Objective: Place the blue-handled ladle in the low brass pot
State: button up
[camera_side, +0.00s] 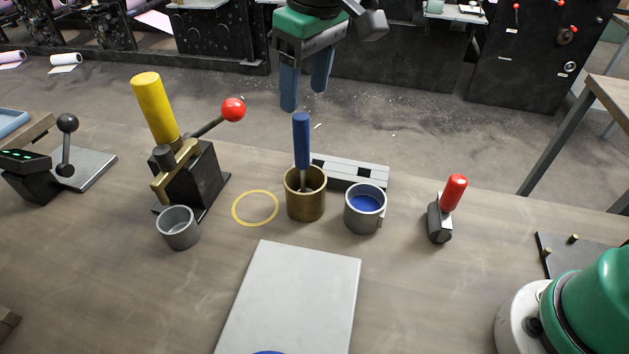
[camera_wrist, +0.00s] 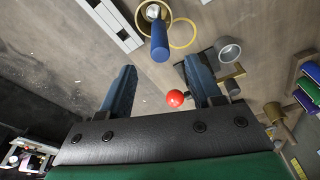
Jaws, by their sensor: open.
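The blue-handled ladle (camera_side: 302,141) stands nearly upright in the brass pot (camera_side: 306,207), its handle rising well above the rim. Its lower end is inside the pot and mostly hidden. My gripper (camera_side: 305,95) is open and empty, just above the handle's top with a small gap in the side view. In the wrist view, the ladle's handle (camera_wrist: 160,42) shows beyond the open fingertips (camera_wrist: 160,68), and nothing is between the fingers.
A grey cup with blue contents (camera_side: 365,207) stands right of the pot, and a striped block (camera_side: 350,172) lies behind. A yellow ring (camera_side: 255,208) marks bare table at left. A red-knobbed lever press (camera_side: 190,172) and red-handled tool (camera_side: 446,208) flank the area. A pale plate (camera_side: 295,300) lies in front.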

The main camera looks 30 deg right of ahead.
jog(key=s+d+f+m+t, duration=0.2)
jog(key=s+d+f, duration=0.1)
jog(key=d, duration=0.5)
jog(key=s+d+f+m+t, duration=0.2)
jog(key=s+d+f+t, duration=0.1)
jog(key=d, duration=0.4)
jog(key=shift+s+d+f+m+t+h, duration=0.35)
jog(key=shift+s+f, duration=0.2)
jog(key=shift+s, duration=0.6)
